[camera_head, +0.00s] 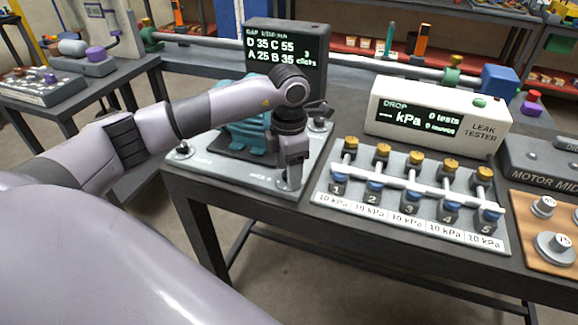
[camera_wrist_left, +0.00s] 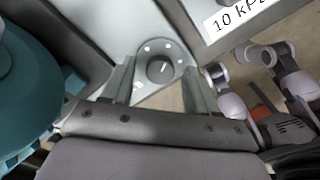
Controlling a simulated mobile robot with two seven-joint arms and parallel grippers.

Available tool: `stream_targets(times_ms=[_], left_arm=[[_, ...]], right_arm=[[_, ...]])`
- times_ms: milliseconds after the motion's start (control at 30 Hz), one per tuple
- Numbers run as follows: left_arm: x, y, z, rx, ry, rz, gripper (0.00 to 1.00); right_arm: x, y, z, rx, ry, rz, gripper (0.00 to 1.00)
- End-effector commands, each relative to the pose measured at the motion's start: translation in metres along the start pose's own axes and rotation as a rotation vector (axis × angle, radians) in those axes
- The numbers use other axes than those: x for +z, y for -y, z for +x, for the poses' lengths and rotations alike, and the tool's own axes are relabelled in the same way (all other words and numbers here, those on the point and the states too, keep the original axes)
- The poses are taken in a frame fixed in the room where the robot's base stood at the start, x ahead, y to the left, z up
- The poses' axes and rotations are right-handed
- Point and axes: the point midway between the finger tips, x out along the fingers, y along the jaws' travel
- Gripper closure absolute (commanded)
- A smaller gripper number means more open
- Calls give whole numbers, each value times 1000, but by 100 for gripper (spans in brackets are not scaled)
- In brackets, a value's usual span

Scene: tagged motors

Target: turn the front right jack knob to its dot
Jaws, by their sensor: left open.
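The front right jack knob shows in the left wrist view as a dark round knob (camera_wrist_left: 160,68) with a short pale pointer line, on a light plate corner. Small pale marks sit around it; which is its dot I cannot tell. My left gripper (camera_head: 289,178) is over this corner in the head view and mostly hides the knob. In the wrist view its two fingers (camera_wrist_left: 157,82) are apart, one on each side of the knob, with gaps showing. Whether they are at knob height is unclear. The teal motor (camera_head: 245,130) stands on the plate (camera_head: 215,172) behind my forearm.
A dark display (camera_head: 287,55) stands behind the motor. Right of the plate is a valve panel (camera_head: 405,160) with several yellow and blue knobs, and a white leak tester (camera_head: 438,112) behind it. The table's front edge is close to the plate corner.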

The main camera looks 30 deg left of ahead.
Motion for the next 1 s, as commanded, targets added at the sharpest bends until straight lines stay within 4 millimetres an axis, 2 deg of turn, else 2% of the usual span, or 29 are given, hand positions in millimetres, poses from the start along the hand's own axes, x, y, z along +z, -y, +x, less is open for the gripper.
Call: stream_targets(times_ms=[167, 400, 533, 1000], left_arm=[[1, 0, -13, 1, 3, 0, 41], [1, -1, -53, 2, 3, 0, 41], [0, 0, -67, 1, 3, 0, 41], [0, 0, -72, 0, 0, 0, 41]], right_arm=[[1, 0, 1, 0, 0, 0, 57], [4, 0, 3, 0, 0, 0, 57], [4, 0, 3, 0, 0, 0, 57], [4, 0, 3, 0, 0, 0, 57]])
